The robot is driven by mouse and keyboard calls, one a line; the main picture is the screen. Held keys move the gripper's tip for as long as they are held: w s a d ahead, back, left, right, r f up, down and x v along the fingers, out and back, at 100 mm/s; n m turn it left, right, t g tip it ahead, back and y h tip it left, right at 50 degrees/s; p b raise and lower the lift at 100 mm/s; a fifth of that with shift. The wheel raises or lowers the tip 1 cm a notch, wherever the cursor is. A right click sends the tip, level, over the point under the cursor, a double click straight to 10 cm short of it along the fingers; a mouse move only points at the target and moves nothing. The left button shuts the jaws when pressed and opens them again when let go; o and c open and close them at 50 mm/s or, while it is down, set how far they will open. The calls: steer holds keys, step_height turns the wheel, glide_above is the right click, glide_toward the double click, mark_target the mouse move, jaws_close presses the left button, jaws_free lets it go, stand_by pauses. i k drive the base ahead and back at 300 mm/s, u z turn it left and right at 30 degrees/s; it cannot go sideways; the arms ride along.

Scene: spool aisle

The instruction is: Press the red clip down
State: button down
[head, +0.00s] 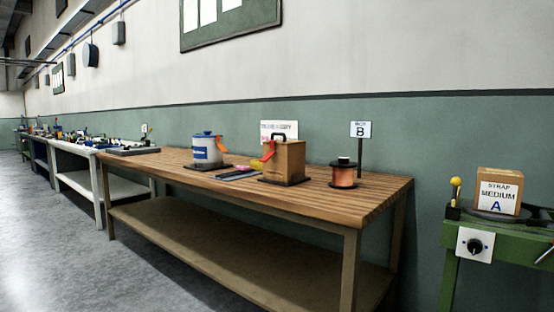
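The wooden table (320,192) stands in the middle of the head view. On it, a brown box (287,160) with a dark handle sits on a dark base. A small red piece (270,149) hangs at the box's left side, with a yellow bit by it; it may be the red clip, but it is too small to be sure. My gripper is not in view.
A copper-coloured spool (343,176) stands at the table's right, before a sign marked B (360,130). A green bench (474,235) at right bears a box marked A (498,192) and a knob panel (474,246). Grey floor (120,260) is clear at left.

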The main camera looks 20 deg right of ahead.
mark_target(270, 154)
steer(key=z, duration=0.9)
steer(key=i, duration=1)
steer(key=z, duration=0.1)
